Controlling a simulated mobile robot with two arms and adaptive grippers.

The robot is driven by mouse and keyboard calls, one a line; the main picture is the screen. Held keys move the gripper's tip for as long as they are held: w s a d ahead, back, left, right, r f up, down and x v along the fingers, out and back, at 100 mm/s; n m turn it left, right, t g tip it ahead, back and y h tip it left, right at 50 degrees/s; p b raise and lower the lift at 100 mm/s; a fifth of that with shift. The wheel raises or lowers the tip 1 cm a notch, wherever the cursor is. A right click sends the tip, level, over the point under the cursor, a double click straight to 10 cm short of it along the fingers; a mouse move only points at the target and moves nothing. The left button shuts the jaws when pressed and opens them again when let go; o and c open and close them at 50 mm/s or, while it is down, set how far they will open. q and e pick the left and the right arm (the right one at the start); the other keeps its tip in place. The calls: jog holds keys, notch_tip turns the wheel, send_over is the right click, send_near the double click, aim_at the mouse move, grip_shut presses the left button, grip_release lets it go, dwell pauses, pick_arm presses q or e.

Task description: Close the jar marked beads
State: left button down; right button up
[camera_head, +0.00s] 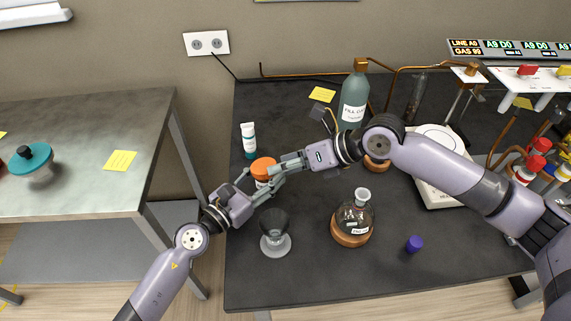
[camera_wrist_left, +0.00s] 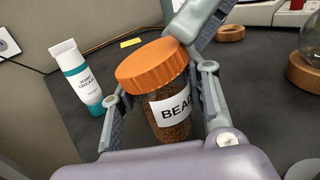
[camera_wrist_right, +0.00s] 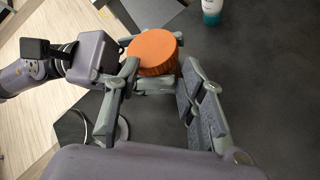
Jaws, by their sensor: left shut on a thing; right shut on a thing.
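The beads jar (camera_wrist_left: 170,118) is clear, with brown contents and a white label of which "BEA" is readable. It stands on the dark bench at the left. Its orange lid (camera_wrist_left: 155,64) is at the jar's mouth; I cannot tell whether it is fully seated. The lid also shows in the head view (camera_head: 263,167) and right wrist view (camera_wrist_right: 153,52). My left gripper (camera_head: 258,190) is shut on the jar's body, fingers on both sides. My right gripper (camera_head: 277,171) is shut on the lid from the right, partly hiding it.
A white and teal tube (camera_head: 249,140) stands just behind the jar. A grey funnel-like vessel (camera_head: 274,235) is in front, and a flask (camera_head: 355,215) on a cork ring is to the right. A purple cap (camera_head: 414,243) lies near the front edge.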

pick_arm(q)
jog(key=shift+s+d+r, duration=0.2)
jog(key=shift+d+r, duration=0.05)
jog(key=shift+d, duration=0.15)
pick_arm(e)
jog(key=shift+s+a, duration=0.35)
jog(key=shift+a, duration=0.15)
jog(key=shift+d, duration=0.1)
pick_arm(q)
jog(key=shift+w+a+f, duration=0.1)
jog(key=shift+a, duration=0.05)
pick_arm(e)
jog(key=v, duration=0.4)
jog(key=shift+w+d, duration=0.1)
jog(key=shift+c, duration=0.8)
pick_arm(q)
jog(key=c, duration=0.8)
grip_release()
jog(key=shift+a+f, duration=0.1)
pick_arm(e)
jog(key=shift+w+d, duration=0.1)
jog(key=shift+w, duration=0.05)
pick_arm(q)
jog(key=shift+a, duration=0.1)
jog(key=shift+s+a, duration=0.25)
jog(key=v, duration=1.1)
